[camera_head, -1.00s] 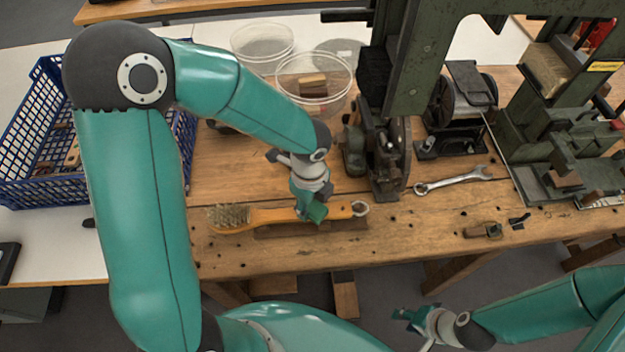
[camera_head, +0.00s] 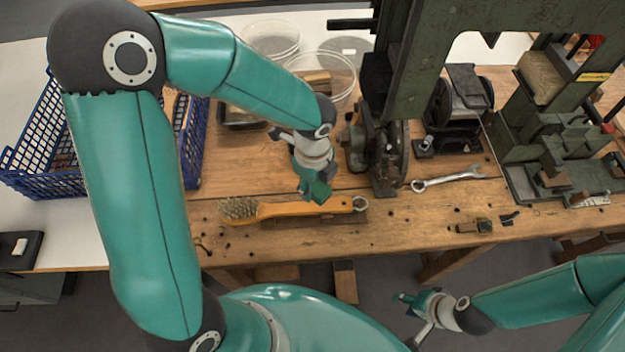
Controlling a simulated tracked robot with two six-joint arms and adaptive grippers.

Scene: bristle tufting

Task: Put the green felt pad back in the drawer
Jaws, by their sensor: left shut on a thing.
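My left gripper (camera_head: 316,186) is just above the front part of the workbench (camera_head: 390,235), over the handle of a wooden brush (camera_head: 300,208). It is shut on a small dark green piece (camera_head: 320,192), which looks like the green felt pad; the fingers partly hide it. The piece looks clear of the brush handle. My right gripper (camera_head: 408,299) is low in front of the bench, away from its edge; its fingers are too small to tell open from shut. I cannot make out an open drawer.
A blue basket (camera_head: 45,150) stands at left. Clear round dishes (camera_head: 322,68), a grinder-like machine (camera_head: 385,150) and a green press (camera_head: 555,120) stand behind. A wrench (camera_head: 450,178) and a small clamp-like piece (camera_head: 484,225) lie at right.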

